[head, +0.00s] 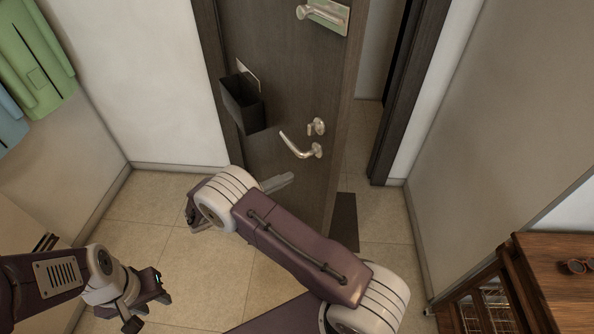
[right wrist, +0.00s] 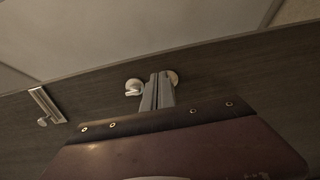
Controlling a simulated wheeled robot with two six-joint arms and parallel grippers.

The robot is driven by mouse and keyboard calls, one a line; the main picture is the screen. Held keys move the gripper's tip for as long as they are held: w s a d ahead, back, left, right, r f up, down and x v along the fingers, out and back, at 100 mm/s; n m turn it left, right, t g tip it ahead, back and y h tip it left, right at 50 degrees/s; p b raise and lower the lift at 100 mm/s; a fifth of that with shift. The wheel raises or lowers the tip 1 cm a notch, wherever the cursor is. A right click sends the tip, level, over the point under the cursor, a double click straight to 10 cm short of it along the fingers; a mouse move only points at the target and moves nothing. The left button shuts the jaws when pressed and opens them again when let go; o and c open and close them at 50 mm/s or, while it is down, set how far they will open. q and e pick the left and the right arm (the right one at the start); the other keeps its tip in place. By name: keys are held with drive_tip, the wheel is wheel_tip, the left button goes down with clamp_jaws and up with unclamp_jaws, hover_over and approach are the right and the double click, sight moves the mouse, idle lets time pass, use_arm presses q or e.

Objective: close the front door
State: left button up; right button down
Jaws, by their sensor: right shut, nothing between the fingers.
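The dark front door (head: 290,80) stands partly open, with a gap between its right edge and the door frame (head: 405,110). A silver lever handle (head: 300,148) with a lock knob (head: 317,127) above it is on the door. My right gripper (head: 279,182) is in front of the door, below the lever, its body mostly hidden behind my arm. In the right wrist view its shut, empty fingers (right wrist: 157,92) point toward the dark door (right wrist: 240,65); I cannot tell whether they touch it. My left gripper (head: 147,304) is low at the left, away from the door; its opening is unclear.
A black box (head: 242,103) is fixed to the door, and a second handle on a plate (head: 323,14) is higher up. A wooden cabinet (head: 555,260) stands at the right. Green cloth (head: 35,60) hangs at the left. The tiled floor (head: 140,215) left of my right arm is clear.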

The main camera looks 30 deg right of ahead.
sight(329, 159)
drive_tip(key=d+p, duration=0.1)
drive_tip(key=d, duration=0.3)
drive_tip(key=d+p, duration=0.1)
drive_tip(key=d, duration=0.2)
drive_tip(key=w+d+p, duration=0.1)
drive_tip(key=d, duration=0.3)
drive_tip(key=shift+d+r, duration=0.1)
drive_tip(key=shift+d, duration=0.2)
drive_tip(key=shift+w+d, duration=0.1)
drive_tip(key=shift+d, duration=0.35)
